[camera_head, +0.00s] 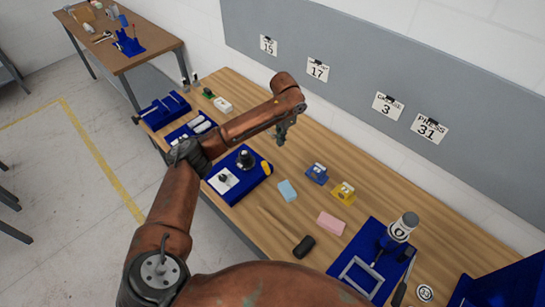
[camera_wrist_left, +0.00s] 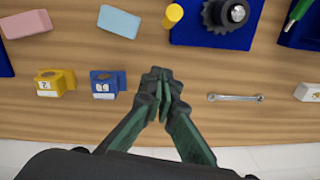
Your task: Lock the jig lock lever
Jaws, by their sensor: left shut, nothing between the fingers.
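A blue fixture (camera_head: 343,260) with a light grey square frame (camera_head: 361,277) lies at the lower right of the bench in the head view. A grey-and-white round device (camera_head: 402,228) stands at its back. I cannot make out a lock lever for certain at this size. My left gripper (camera_head: 281,138) is above the bench's rear middle, well left of and away from that fixture. In the left wrist view its fingertips (camera_wrist_left: 160,80) are together with nothing between them. My right gripper is not in view.
Small blue (camera_head: 317,174) and yellow (camera_head: 343,193) holders, light-blue (camera_head: 287,191) and pink (camera_head: 330,222) blocks and a black-headed mallet (camera_head: 303,246) lie between. A blue tray (camera_head: 238,190) holds a dark gear. A wrench (camera_wrist_left: 235,97) lies right of my fingertips in the wrist view.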

